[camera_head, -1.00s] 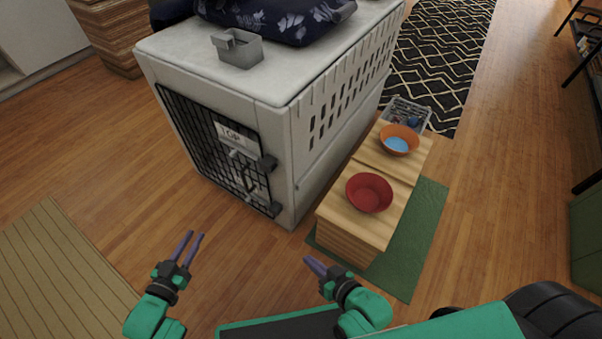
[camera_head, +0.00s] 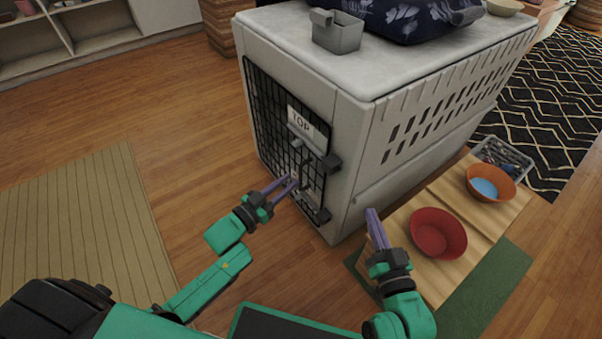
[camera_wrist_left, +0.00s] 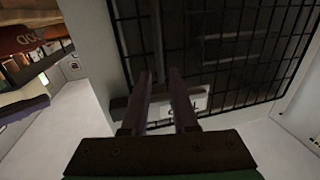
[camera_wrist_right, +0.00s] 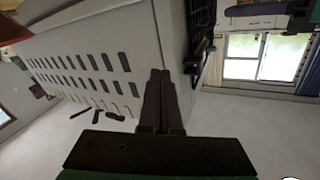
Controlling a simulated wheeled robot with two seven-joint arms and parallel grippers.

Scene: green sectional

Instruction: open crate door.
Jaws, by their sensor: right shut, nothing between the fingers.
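The pale grey crate (camera_head: 348,150) stands ahead, with a black wire door (camera_head: 268,125) on its front, shut in its frame.
A wooden stand (camera_head: 408,262) with a red bowl (camera_head: 438,234) and an orange bowl (camera_head: 491,184) is right of the crate. A grey bin (camera_head: 338,32) and dark cushion (camera_head: 410,14) lie on top.

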